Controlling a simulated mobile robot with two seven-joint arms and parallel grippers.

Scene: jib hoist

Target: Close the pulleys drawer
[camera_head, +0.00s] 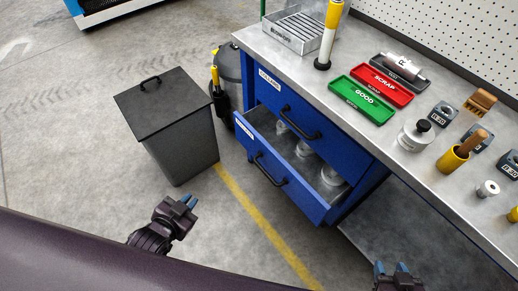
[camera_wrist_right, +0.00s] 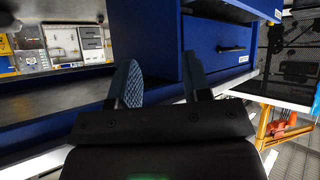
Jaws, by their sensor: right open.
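The lower drawer (camera_head: 291,178) of the blue cabinet is pulled open; its small label is hard to read. It has a black handle (camera_head: 268,170) on its front, and several pale round parts (camera_head: 304,150) lie inside. The upper drawer (camera_head: 290,112), whose label looks like "COLLARS", is shut. My left gripper (camera_head: 190,202) is low over the floor, left of the open drawer and apart from it; its fingers look close together. My right gripper (camera_head: 393,268) is open and empty at the bottom, right of the drawer; its fingers also show in the right wrist view (camera_wrist_right: 162,80).
A dark lidded bin (camera_head: 176,125) stands left of the cabinet. The workbench (camera_head: 345,62) carries a green tray (camera_head: 362,100), a red tray (camera_head: 383,84) and several small parts. Floor between bin and drawer is clear, crossed by a yellow line (camera_head: 262,225).

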